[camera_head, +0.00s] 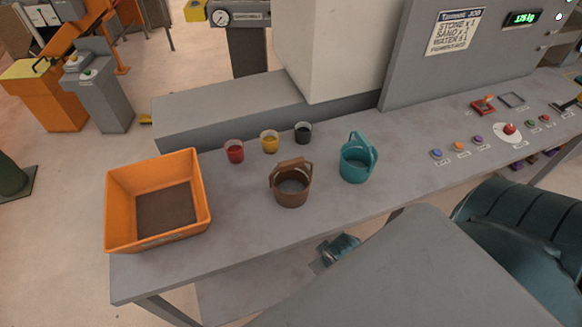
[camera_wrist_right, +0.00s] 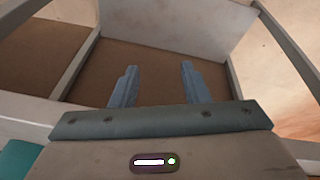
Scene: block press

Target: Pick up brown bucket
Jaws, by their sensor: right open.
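The brown bucket (camera_head: 291,189) stands upright on the grey table (camera_head: 240,235), near its front edge, with its handle raised. In the head view no gripper is at the bucket. My right gripper (camera_wrist_right: 158,85) shows in the right wrist view with its two blue-grey fingers apart and nothing between them. The brown bucket is not seen in that wrist view. My left gripper cannot be made out in either view.
A teal bucket (camera_head: 355,165) stands to the right of the brown one. Red (camera_head: 234,152), yellow (camera_head: 269,142) and dark (camera_head: 303,133) cups stand behind. An orange crate (camera_head: 123,205) is at left. Buttons and a grey machine (camera_head: 480,75) are at right.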

